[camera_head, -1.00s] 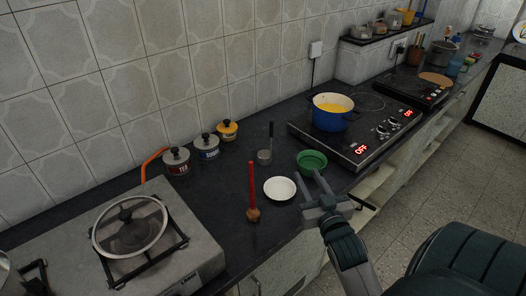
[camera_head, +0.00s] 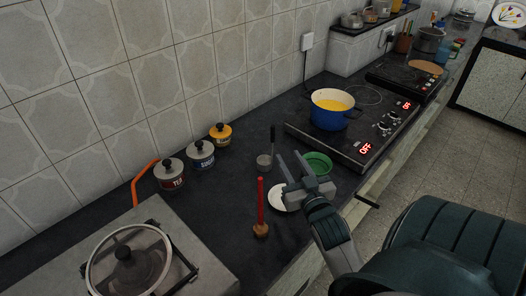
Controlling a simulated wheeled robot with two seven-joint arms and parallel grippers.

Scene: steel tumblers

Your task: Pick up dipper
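The dipper (camera_head: 264,162) is a small steel cup with a dark upright handle, standing on the dark counter between the canisters and the induction hob. My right gripper (camera_head: 289,158) reaches in from the lower right. Its two fingers are spread and empty, pointing toward the back wall. In the picture the fingertips lie just right of the dipper, apart from it. The gripper covers part of a white plate (camera_head: 283,204) and part of a green bowl (camera_head: 318,162). My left gripper is not in view.
A red-handled tool (camera_head: 261,208) stands upright left of the plate. A blue pot (camera_head: 331,112) with yellow contents sits on the hob (camera_head: 361,137). Several canisters (camera_head: 200,154) line the wall.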

